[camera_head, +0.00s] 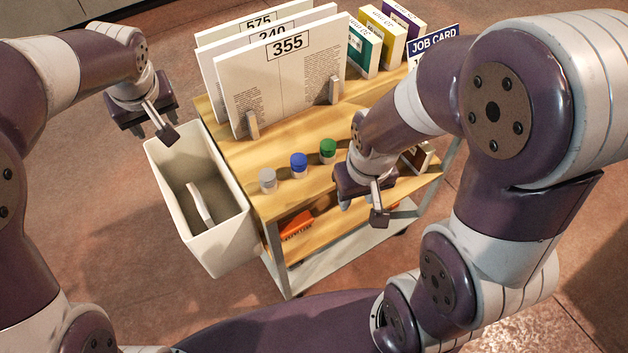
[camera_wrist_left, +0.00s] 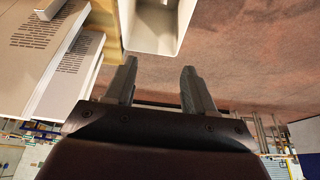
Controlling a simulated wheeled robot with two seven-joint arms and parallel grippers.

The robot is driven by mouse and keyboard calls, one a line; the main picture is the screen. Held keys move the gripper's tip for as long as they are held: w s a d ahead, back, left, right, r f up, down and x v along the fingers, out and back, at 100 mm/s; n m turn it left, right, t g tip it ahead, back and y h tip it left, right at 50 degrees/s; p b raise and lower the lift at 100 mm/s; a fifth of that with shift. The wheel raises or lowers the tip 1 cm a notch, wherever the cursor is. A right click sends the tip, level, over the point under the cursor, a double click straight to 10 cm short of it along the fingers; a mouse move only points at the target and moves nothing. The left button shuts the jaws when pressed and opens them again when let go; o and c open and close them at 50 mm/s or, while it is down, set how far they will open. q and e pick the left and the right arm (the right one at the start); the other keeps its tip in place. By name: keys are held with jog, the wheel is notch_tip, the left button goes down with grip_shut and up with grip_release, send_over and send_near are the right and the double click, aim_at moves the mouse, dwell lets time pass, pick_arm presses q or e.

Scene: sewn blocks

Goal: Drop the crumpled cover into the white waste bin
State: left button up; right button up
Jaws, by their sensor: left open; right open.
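The white waste bin (camera_head: 218,238) stands against the left side of the wooden cart and is open at the top. A pale, flat-looking piece (camera_head: 200,203) lies inside it; I cannot tell if this is the crumpled cover. No other crumpled cover shows. My left gripper (camera_head: 150,122) is just beyond the bin's far rim, at its upper left. In the left wrist view its two fingers (camera_wrist_left: 160,75) are apart with nothing between them, and the bin (camera_wrist_left: 155,30) shows ahead. My right gripper (camera_head: 364,203) is open over the cart's front right edge; nothing shows in it.
The cart top (camera_head: 255,165) holds large upright printed boards (camera_head: 285,85), a grey-capped, a blue-capped (camera_head: 299,163) and a green-capped jar (camera_head: 328,150), several small boxes (camera_head: 378,45) and a job card sign (camera_head: 433,40). An orange item (camera_head: 297,224) lies on the shelf below. Floor left of the bin is clear.

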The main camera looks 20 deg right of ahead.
pick_arm(q)
jog(key=a+p+v, duration=0.1)
jog(key=v, duration=0.8)
jog(key=shift+d, duration=0.5)
